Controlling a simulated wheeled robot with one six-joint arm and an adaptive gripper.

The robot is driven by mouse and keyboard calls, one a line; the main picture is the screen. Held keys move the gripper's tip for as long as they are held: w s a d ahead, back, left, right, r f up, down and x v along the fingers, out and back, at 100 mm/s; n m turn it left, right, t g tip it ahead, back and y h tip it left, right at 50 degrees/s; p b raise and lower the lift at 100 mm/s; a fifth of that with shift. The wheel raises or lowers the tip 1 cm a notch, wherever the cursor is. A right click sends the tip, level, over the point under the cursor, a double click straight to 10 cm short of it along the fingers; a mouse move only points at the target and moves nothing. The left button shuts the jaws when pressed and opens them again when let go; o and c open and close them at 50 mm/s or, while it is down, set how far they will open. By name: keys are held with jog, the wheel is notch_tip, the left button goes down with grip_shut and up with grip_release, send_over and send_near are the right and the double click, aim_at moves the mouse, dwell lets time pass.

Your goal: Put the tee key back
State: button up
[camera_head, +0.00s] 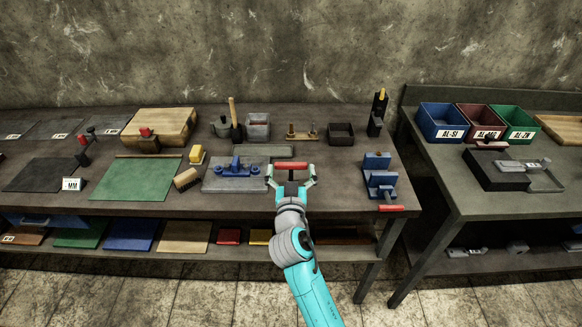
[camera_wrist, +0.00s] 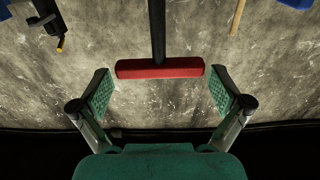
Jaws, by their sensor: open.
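The tee key, as I take it, has a red crossbar handle (camera_head: 291,166) and a dark shaft. In the wrist view its red crossbar (camera_wrist: 160,68) lies between my two fingers, with the shaft (camera_wrist: 158,30) running to the top edge. My gripper (camera_head: 292,180) is open around the crossbar, with a visible gap at each end. It also shows in the wrist view (camera_wrist: 160,92). In the head view my gripper and arm hide the shaft, and its lower end is out of the wrist view, so I cannot tell what it rests in.
A grey plate (camera_head: 222,184) with a blue tool lies left of my gripper. A blue vise (camera_head: 379,176) stands to the right, a red bar (camera_head: 391,208) at its front. A wooden peg stand (camera_head: 301,138) and a dark box (camera_head: 341,134) are behind.

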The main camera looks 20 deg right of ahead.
jog(key=v, duration=1)
jog(key=shift+s, duration=0.4)
jog(key=shift+a+f, duration=0.1)
jog(key=s+d+f+n+g+y, duration=0.1)
jog(key=s+f+n+y, duration=0.15)
jog(key=s+f, duration=0.6)
jog(key=s+d+f+n+g+y, duration=0.1)
jog(key=s+f+n+y, duration=0.3)
jog(key=s, duration=0.7)
jog(key=s+r+m, duration=0.1)
jog(key=s+r, duration=0.1)
jog(key=s, duration=0.9)
jog(key=s+d+r+m, duration=0.1)
jog(key=s+r+m, duration=0.1)
jog(key=s, duration=0.9)
jog(key=shift+s+d+r+g+h, duration=0.15)
jog(key=shift+s+d+g+h, duration=0.2)
jog(key=shift+h, duration=0.1)
